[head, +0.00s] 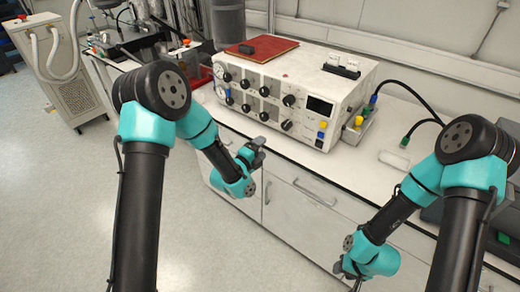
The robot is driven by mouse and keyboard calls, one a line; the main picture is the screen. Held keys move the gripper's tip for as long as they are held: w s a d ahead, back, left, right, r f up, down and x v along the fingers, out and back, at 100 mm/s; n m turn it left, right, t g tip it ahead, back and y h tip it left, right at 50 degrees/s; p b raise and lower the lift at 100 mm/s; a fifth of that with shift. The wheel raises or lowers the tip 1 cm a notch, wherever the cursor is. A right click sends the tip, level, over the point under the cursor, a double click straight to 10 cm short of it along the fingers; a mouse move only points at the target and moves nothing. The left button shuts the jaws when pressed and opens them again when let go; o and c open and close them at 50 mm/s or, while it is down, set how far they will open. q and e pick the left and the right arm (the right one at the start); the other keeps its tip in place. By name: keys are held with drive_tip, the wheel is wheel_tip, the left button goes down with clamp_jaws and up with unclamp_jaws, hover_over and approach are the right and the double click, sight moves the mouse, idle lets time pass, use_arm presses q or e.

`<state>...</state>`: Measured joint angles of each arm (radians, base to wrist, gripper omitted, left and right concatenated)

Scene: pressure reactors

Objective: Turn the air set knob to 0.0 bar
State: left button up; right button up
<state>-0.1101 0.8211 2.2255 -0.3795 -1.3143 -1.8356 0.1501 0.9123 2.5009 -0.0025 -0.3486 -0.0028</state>
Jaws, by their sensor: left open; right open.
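A white control box (310,70) stands on the bench with its front panel facing me. The panel has several black knobs, two round gauges at its left end and a dark display (319,106) at its right. One larger black knob (289,100) sits left of the display and another (286,125) below it. I cannot read labels or values, so I cannot tell which is the air set knob. My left gripper (257,150) is open and empty, in front of and below the panel, apart from it. My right gripper (350,284) is open at the bottom edge, partly cut off, far from the box.
A red book (262,48) lies on the box. Yellow and blue connectors (358,122) and cables are at its right side. Bare white bench top (350,165) lies in front. Cabinets (300,205) are below. A wheeled unit (65,75) stands at the far left.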

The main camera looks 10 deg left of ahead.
sight(284, 128)
idle(0.4)
use_arm(q)
drive_tip(key=n, duration=0.6)
drive_tip(key=s+n, duration=0.1)
drive_tip(key=n, duration=0.5)
drive_tip(key=a+n, duration=0.1)
drive_tip(key=n, duration=0.5)
drive_tip(key=shift+s+f, duration=0.1)
drive_tip(key=shift+s, duration=0.1)
drive_tip(key=x, duration=1.7)
drive_tip(key=shift+w, duration=0.15)
drive_tip(key=c, duration=0.9)
